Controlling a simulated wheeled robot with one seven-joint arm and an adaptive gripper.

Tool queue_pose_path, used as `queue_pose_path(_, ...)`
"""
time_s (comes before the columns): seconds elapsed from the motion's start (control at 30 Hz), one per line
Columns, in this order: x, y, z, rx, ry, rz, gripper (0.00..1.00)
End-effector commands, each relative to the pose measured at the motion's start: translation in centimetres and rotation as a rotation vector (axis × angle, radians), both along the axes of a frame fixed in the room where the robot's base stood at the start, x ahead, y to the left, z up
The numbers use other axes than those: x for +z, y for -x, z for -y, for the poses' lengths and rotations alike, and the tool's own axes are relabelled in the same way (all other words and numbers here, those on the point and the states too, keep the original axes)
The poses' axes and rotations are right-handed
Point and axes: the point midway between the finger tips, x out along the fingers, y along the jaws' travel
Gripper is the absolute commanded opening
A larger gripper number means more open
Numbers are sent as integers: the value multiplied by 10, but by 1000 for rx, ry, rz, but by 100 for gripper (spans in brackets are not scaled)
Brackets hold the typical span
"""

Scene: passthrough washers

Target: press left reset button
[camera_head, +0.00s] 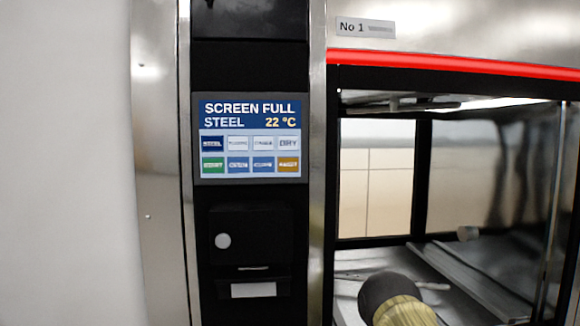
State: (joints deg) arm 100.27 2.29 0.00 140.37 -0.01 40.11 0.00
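A black control panel (250,195) stands left of the washer opening. Its screen (250,138) reads "SCREEN FULL STEEL 22 °C" above two rows of coloured tiles. Most tile labels are blurred. A green tile (213,164) is at the lower left of the screen. I cannot read any reset label, so I cannot tell which of these is the left reset button. My gripper is not recognisable in this view.
A washer chamber (372,180) with glass walls opens at the right, under a red strip (450,65) and a "No 1" sign (365,27). A dark rounded thing with a ribbed yellowish part (403,310) shows at the bottom. A plain pale wall (65,160) is at the left.

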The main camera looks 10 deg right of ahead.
Motion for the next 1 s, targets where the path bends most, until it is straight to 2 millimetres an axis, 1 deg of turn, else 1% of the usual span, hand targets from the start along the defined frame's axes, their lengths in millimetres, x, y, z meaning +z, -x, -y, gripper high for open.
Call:
queue_pose_path(0.23,0,0,0,0,0,0,52)
queue_pose_path(0.27,0,0,0,0,0,0,49)
queue_pose_path(0.3,0,0,0,0,0,0,42)
queue_pose_path(0.53,0,0,0,0,0,0,0)
queue_pose_path(1.0,0,0,0,0,0,0,0)
